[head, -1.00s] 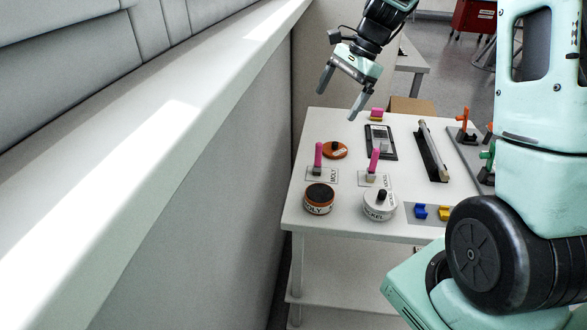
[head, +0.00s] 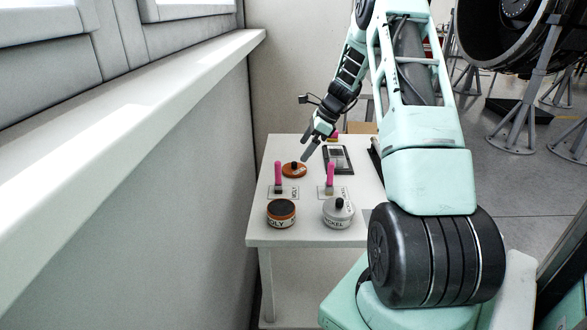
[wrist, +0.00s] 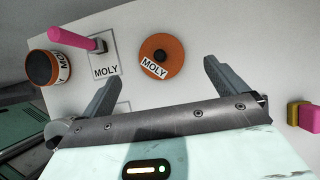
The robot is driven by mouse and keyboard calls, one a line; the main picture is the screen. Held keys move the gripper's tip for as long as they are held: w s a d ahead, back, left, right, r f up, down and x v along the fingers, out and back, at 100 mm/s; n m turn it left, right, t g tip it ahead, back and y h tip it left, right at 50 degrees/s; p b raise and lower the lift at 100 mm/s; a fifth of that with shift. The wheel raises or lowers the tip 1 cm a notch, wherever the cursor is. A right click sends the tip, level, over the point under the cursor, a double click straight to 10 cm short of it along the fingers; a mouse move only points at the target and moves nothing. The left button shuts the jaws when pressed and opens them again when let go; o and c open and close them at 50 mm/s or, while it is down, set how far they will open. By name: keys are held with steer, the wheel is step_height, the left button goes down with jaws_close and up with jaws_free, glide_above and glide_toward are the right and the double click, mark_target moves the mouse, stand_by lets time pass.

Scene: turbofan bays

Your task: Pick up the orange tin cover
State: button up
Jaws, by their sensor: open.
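The orange tin cover (head: 294,170) is a flat disc with a black knob, lying on the white table. In the wrist view the orange cover (wrist: 161,56) shows a MOLY label and lies beyond the fingertips, roughly between them. My gripper (head: 315,146) is open and empty, above and slightly right of the cover in the head view. Its two fingers (wrist: 159,72) stand wide apart in the wrist view. The orange MOLY tin (head: 281,214) stands without a cover at the table's near left, with dark contents.
A grey NICKEL tin (head: 338,213) with a black-knobbed cover stands right of the MOLY tin. Pink-handled tools (head: 330,178) stand upright on label cards. A dark device (head: 338,159) lies behind. A wall and ledge (head: 140,90) run along the left.

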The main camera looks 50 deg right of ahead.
mark_target(295, 162)
steer(key=shift+p+x, duration=0.6)
steer(key=shift+x, duration=3.25)
steer(key=c, duration=1)
